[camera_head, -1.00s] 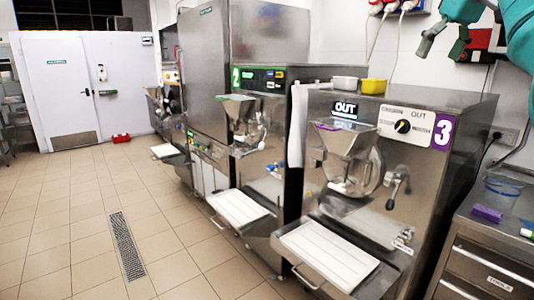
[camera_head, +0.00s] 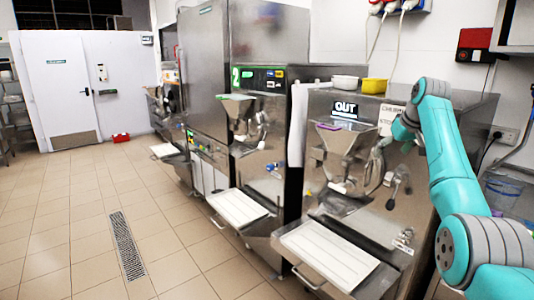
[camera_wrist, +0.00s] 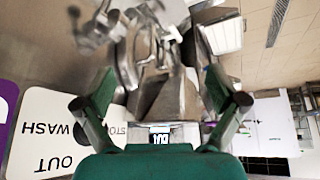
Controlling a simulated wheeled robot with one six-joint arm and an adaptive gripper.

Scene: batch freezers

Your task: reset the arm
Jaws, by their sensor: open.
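My arm (camera_head: 455,170) is teal and reaches up from the lower right, then bends left in front of machine 3. My gripper (camera_wrist: 160,102) is open, with its two dark green fingers spread wide and nothing between them in the wrist view. In the head view its fingers are small and hard to make out beside the steel hopper (camera_head: 345,140) of machine 3. Whether they touch the machine cannot be told. The wrist view is upside down and shows the white dial panel (camera_wrist: 65,130) at the left and the "OUT" display (camera_wrist: 160,138) behind the gripper.
Batch freezers stand in a row, with white trays (camera_head: 325,255) jutting from their fronts. White and yellow containers (camera_head: 374,86) sit on top of machine 3. A red-and-black wall box (camera_head: 474,45) is at the upper right.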

